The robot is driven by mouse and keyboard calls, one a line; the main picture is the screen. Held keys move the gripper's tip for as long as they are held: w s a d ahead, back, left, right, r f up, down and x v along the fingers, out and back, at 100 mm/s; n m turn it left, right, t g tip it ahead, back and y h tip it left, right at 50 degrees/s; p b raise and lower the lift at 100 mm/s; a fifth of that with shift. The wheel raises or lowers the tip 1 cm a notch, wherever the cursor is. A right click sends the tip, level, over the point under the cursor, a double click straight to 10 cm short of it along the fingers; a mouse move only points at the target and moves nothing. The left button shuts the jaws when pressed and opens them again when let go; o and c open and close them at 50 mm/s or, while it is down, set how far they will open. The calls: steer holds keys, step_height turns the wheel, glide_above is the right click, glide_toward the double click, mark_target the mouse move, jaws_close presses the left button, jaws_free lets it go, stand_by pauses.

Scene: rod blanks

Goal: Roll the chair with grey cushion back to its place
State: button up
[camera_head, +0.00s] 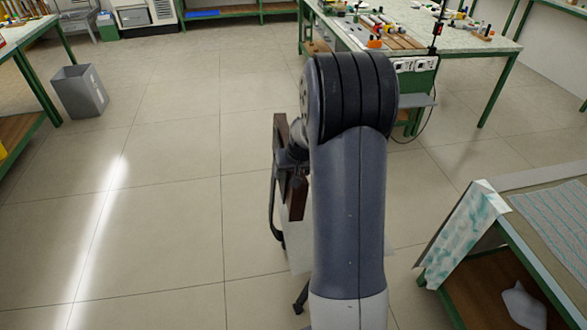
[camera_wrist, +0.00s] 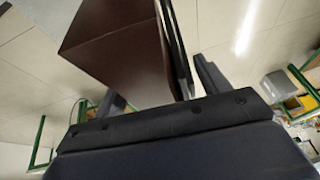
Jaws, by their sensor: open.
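A chair stands mostly hidden behind my arm in the head view. Its dark brown backrest (camera_head: 297,198), black curved frame (camera_head: 271,205), pale grey cushion (camera_head: 299,258) and a dark foot (camera_head: 301,298) show on the arm's left. In the wrist view the brown backrest (camera_wrist: 120,50) with a black edge fills the upper middle, close to my gripper (camera_wrist: 157,80). One finger shows to the right of the backrest and part of the other at its lower left. My gripper is open, with the backrest between or just beyond the fingers; contact cannot be told.
A green-framed workbench (camera_head: 505,48) with tools stands behind the chair. A low green-framed table (camera_head: 545,225) with a hanging cloth is at the right. A grey bin (camera_head: 79,91) stands beside another bench at the left. The tiled floor (camera_head: 165,190) left of the chair is clear.

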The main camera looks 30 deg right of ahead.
steer(key=shift+c, duration=0.2)
jaws_close()
stand_by(0.6)
steer(key=s+d+b, duration=0.2)
steer(key=s+b, duration=0.5)
steer(key=s, duration=1.5)
steer(key=shift+d+b, duration=0.25)
steer(key=shift+b, duration=0.05)
